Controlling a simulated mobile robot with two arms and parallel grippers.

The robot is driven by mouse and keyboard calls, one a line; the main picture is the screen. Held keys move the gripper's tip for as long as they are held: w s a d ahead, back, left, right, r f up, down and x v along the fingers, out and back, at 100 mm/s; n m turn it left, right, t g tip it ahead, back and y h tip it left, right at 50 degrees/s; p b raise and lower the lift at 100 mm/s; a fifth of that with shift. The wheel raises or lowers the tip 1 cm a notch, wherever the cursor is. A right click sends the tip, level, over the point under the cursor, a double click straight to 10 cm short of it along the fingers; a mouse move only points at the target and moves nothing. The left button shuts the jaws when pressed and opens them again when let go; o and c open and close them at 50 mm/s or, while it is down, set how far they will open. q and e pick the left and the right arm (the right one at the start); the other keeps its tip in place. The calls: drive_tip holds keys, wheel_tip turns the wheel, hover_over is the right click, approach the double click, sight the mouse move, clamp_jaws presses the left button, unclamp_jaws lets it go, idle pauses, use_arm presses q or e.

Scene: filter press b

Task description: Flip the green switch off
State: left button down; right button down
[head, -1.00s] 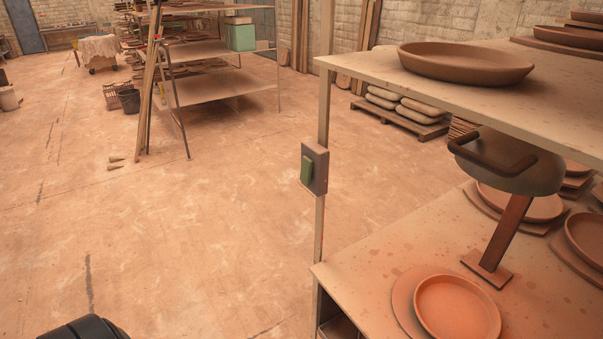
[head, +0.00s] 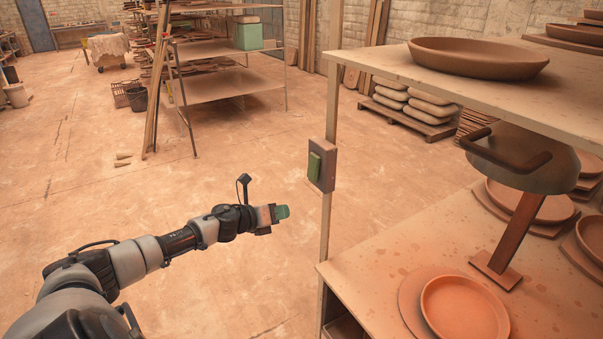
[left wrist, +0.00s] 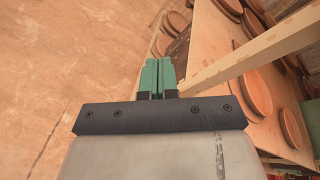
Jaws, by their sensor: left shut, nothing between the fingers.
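The green switch (head: 314,167) is a rocker on a grey-brown box (head: 327,178) fixed to the upright post of the shelf. My left gripper (head: 283,212) is to the left of the switch and lower in the head view, apart from it. Its green fingers are shut and empty; they also show side by side in the left wrist view (left wrist: 158,78). The switch itself cannot be made out in the left wrist view. My right gripper is not in view.
The shelf's post (head: 326,230) stands close to my left gripper. A large clay dish (head: 478,60) sits on the upper board. The floor at left is open.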

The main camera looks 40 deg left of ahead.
use_arm(q)
wheel_tip(320, 180, up, 11)
drive_tip(key=d+m+h, duration=0.2)
drive_tip(key=m, duration=0.6)
drive_tip(key=s+d+r+m+g+y, duration=0.3)
drive_tip(key=s+d+r+m+g, duration=0.1)
drive_tip(key=s+r+m, duration=1)
drive_tip(key=r+m+g+b, duration=0.1)
drive_tip(key=m, duration=0.3)
drive_tip(key=shift+g, duration=0.4)
drive_tip(key=shift+d, duration=0.1)
drive_tip(key=p, duration=0.3)
approach(311, 177)
wheel_tip(311, 177, down, 2)
drive_tip(key=shift+w+r+p+x, duration=0.15)
drive_tip(key=shift+p+x, duration=0.5)
drive_tip(key=shift+x, duration=0.3)
drive_tip(key=shift+w+r+p+x, duration=0.15)
drive_tip(key=shift+p+x, duration=0.5)
drive_tip(key=shift+x, duration=0.25)
drive_tip(key=shift+w+r+p+x, duration=0.15)
drive_tip(key=shift+p+x, duration=0.5)
drive_tip(key=shift+x, duration=0.3)
